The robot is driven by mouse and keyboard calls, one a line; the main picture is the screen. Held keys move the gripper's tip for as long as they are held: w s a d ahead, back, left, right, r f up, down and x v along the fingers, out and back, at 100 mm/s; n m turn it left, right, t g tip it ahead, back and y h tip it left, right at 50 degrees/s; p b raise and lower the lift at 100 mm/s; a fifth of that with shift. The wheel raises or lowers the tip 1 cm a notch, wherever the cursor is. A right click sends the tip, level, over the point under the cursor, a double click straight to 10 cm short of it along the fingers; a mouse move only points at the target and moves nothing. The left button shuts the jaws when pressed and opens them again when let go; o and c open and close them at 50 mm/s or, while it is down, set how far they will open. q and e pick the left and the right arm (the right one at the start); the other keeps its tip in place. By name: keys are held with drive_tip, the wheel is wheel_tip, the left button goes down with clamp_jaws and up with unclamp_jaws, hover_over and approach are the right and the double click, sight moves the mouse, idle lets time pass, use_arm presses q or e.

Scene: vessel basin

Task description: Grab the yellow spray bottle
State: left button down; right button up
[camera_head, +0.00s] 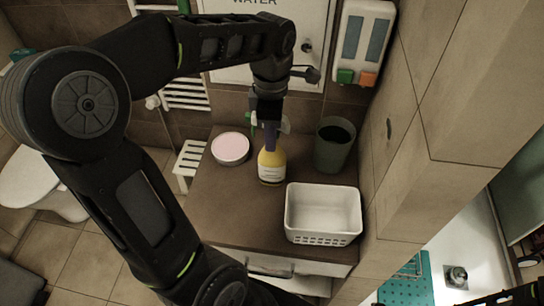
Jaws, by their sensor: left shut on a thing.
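The yellow spray bottle (271,166) stands upright on the brown cabinet top, with a white label low on its body and a purple-blue neck. My left gripper (269,124) comes down from above and is shut on the bottle's upper part. The gripper and wrist partly hide the spray head; a bit of green and pale trigger shows beside it. The bottle's base appears to be on or very close to the surface. My right gripper is not clearly in view; only dark arm parts show at the lower right edge.
On the cabinet top (222,208), a white basket (322,233) stands right of the bottle, a green-grey cup (333,146) behind right, and a round pink-topped tin (230,148) to the left. A tiled wall (420,110) bounds the right. Bare surface lies front left.

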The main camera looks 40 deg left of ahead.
idle(0.9)
use_arm(q)
wheel_tip(320, 180, up, 4)
drive_tip(key=shift+w+r+b, duration=0.1)
drive_tip(key=shift+r+b, duration=0.1)
drive_tip(key=shift+b, duration=0.1)
wheel_tip(320, 180, up, 5)
drive_tip(key=p, duration=0.2)
drive_tip(key=shift+r+p, duration=0.1)
drive_tip(key=shift+p, duration=0.3)
drive_tip(key=shift+r+p, duration=0.3)
drive_tip(key=shift+f, duration=0.1)
